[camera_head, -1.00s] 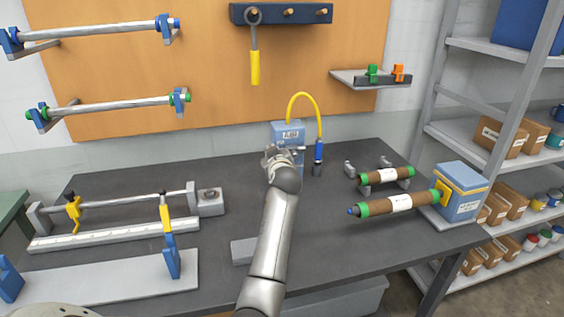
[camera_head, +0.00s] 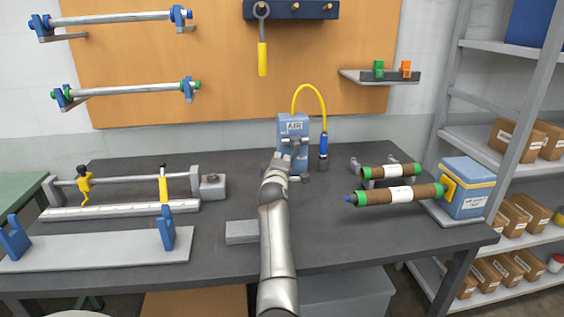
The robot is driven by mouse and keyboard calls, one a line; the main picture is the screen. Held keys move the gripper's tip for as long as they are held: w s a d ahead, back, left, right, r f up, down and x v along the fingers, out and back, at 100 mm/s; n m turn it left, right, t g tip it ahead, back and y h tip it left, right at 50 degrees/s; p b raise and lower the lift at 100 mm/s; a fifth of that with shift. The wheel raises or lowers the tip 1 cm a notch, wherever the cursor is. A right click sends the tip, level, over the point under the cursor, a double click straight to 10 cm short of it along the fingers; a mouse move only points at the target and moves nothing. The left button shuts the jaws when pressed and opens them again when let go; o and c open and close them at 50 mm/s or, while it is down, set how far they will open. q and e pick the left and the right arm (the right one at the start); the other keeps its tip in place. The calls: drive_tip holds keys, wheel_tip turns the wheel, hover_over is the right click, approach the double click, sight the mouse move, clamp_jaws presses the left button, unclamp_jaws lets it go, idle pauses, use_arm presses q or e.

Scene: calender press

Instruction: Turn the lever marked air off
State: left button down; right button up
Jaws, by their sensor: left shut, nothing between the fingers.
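A blue box labelled AIR (camera_head: 294,125) stands at the back middle of the dark bench. A yellow hose rises from it and loops to a blue fitting (camera_head: 324,145) on its right. A small grey part, perhaps the lever, shows on the box's front below the label; my gripper partly hides it and its position is unclear. My left gripper (camera_head: 287,157) is at the lower front of the AIR box, shut and empty; I cannot tell whether it touches the box. My right gripper is not in view.
Two brown rolls with green ends (camera_head: 400,194) and a blue-yellow box (camera_head: 466,187) are at the right. A roller fixture (camera_head: 120,212) fills the left. A grey block (camera_head: 241,232) lies beside my arm. The bench's front middle is mostly clear.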

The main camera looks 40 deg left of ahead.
use_arm(q)
drive_tip(key=shift+w+d+f+n, duration=0.1)
drive_tip(key=shift+w+f+n, duration=0.05)
drive_tip(key=shift+f+n, duration=0.3)
drive_tip(key=shift+w+d+f+n+t+b, duration=0.25)
drive_tip(key=shift+n+b, duration=0.2)
drive_tip(key=shift+n, duration=0.3)
drive_tip(key=shift+w+n, duration=0.15)
drive_tip(key=shift+n, duration=0.25)
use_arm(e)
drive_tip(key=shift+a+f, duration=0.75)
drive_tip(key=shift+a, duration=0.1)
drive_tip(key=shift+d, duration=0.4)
